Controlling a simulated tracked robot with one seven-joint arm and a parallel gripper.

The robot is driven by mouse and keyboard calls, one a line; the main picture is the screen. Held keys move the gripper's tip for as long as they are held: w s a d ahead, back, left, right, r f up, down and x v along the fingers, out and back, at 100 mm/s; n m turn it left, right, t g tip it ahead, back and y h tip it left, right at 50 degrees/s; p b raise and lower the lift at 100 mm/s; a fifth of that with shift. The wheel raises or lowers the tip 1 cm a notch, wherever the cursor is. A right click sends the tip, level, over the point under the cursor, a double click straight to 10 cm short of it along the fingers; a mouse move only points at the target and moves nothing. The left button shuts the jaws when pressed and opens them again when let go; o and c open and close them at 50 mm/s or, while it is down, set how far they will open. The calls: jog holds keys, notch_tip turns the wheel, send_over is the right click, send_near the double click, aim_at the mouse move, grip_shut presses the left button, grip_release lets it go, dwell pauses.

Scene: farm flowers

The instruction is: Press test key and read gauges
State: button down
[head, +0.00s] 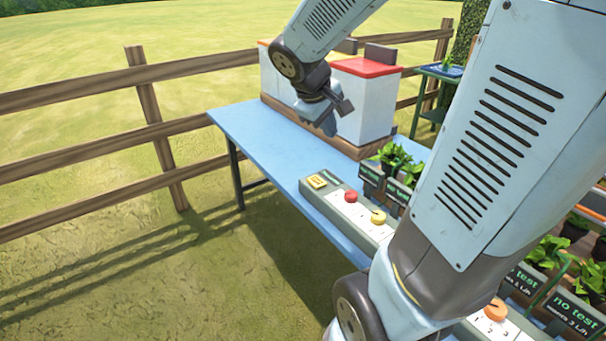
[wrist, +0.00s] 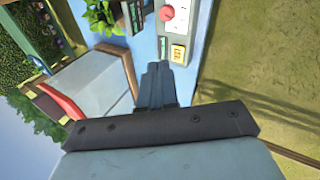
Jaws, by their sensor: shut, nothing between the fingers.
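The yellow key (head: 317,181) sits at the left end of a pale strip panel (head: 338,200) on the blue table. A red round gauge or knob (head: 351,196) and a yellow-orange one (head: 378,217) follow it along the panel. An orange one (head: 496,309) shows farther along, near the bottom; my arm hides the panel between. My gripper (head: 327,122) is above the table, apart from the key. In the wrist view my gripper (wrist: 157,75) is shut and empty, its tips close to the yellow key (wrist: 178,54) in the picture. The red one (wrist: 167,14) is above it. Gauge readings are too small to tell.
White boxes with a red lid (head: 366,68) stand on the blue table (head: 262,135) behind my gripper. Potted plants (head: 393,157) with dark label signs (head: 572,315) line the panel's right side. A wooden fence (head: 157,130) runs behind; grass lies left.

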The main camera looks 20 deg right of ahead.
jog(key=w+d+f+n+h, duration=0.3)
jog(key=w+d+f+n, duration=0.1)
jog(key=w+f, duration=0.4)
jog(key=n, duration=0.4)
send_over(315, 182)
notch_tip(315, 182, down, 7)
jog(key=shift+h, duration=0.3)
jog(key=shift+f, duration=4.45)
jog(key=shift+f, duration=0.8)
jog(key=shift+r, duration=0.9)
